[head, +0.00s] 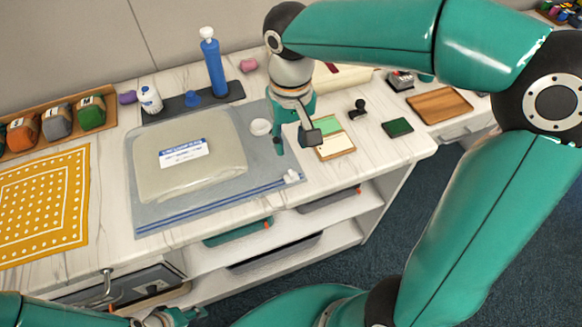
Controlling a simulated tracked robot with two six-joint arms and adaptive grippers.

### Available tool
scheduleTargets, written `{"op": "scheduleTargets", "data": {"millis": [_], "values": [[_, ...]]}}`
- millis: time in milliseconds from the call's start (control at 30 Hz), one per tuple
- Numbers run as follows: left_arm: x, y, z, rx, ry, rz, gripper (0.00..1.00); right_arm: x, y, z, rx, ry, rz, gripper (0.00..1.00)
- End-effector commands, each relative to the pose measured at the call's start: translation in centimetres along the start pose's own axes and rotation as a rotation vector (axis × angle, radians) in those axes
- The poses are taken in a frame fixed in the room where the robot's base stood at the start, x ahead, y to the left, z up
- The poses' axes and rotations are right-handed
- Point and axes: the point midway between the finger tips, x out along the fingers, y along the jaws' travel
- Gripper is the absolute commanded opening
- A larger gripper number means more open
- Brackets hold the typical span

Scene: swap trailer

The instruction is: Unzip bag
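A clear zip bag (258,172) lies flat on the white marbled worktop, holding a beige folded item (188,172) with a white and blue label (183,153). Its blue zip line (215,207) runs along the front edge. A small white slider (291,176) sits near the right end of the zip. My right gripper (294,144) is above the bag's right edge, behind the slider and apart from it. Its fingers are spread with nothing visible between them. My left gripper (183,317) is low at the bottom edge, partly cut off, in front of the worktop.
A blue bottle (213,66) and a white bottle (150,99) stand behind the bag. A yellow dotted cloth (45,205) lies left. Green and cream cards (336,146) lie right. Shelves with trays are below the worktop.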

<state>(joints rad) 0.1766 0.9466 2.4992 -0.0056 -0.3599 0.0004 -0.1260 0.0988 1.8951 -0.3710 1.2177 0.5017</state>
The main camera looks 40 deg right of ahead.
Motion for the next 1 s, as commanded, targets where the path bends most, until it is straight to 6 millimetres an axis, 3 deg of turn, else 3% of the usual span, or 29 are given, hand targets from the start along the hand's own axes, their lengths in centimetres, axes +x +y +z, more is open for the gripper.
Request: {"op": "scheduleTargets", "data": {"millis": [300, 500, 933, 1000], "values": [[0.5, -0.2, 0.0, 0.000, 0.001, 0.000, 0.40, 7.0, 0.1, 0.1, 0.002, -0.005, 0.002, 0.38], [0.7, -0.2, 0.0, 0.000, 0.001, 0.000, 0.40, 9.6, 0.1, 0.0, 0.003, -0.002, 0.001, 0.38], [0.7, -0.2, 0.0, 0.000, 0.000, 0.000, 0.40, 10.6, 0.2, 0.0, 0.004, 0.000, 0.000, 0.38], [0.7, -0.2, 0.0, 0.000, 0.000, 0.000, 0.40, 10.6, 0.2, 0.0, 0.004, 0.000, 0.000, 0.29]]}}
